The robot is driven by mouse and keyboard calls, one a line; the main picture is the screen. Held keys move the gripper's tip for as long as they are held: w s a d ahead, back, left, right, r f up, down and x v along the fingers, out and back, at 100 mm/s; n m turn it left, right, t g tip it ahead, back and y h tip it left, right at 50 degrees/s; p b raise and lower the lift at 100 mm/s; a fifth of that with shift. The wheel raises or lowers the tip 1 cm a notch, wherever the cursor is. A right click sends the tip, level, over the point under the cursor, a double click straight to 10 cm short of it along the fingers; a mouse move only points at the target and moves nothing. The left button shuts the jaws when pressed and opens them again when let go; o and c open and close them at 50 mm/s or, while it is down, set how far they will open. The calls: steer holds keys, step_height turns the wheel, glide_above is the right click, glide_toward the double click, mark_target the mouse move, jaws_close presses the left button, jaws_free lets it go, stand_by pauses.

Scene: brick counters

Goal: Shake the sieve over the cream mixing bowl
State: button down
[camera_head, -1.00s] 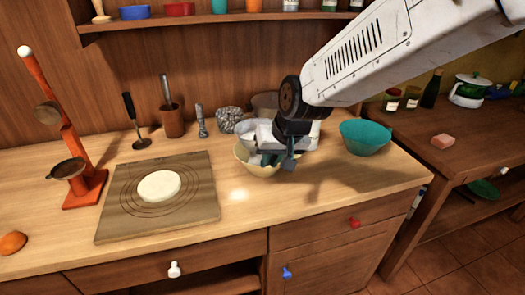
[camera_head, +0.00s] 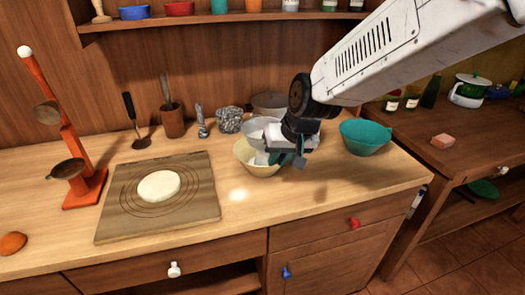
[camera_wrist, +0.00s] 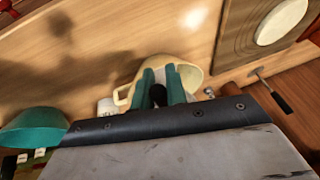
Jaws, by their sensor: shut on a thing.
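The cream mixing bowl (camera_head: 253,168) stands on the wooden counter, right of the board. In the wrist view its rim and side (camera_wrist: 192,76) show behind my fingers. My gripper (camera_head: 287,159) is at the bowl's right side, close above its rim. In the wrist view its teal fingers (camera_wrist: 160,80) are shut on a dark handle (camera_wrist: 158,96), which I take as the sieve's. The rest of the sieve is mostly hidden by my fingers and wrist, so I cannot tell its tilt or contents.
A light grey bowl (camera_head: 255,128) stands close behind the cream bowl. A teal bowl (camera_head: 365,140) stands to the right. A wooden board (camera_head: 205,195) with a pale dough disc (camera_head: 159,186) and an orange stand (camera_head: 72,140) are to the left. The front counter strip is clear.

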steer(key=shift+w+d, duration=0.15)
steer(key=shift+d, duration=0.2)
stand_by(3.8)
steer(key=shift+d+r, duration=0.1)
steer(key=shift+r, duration=1.9)
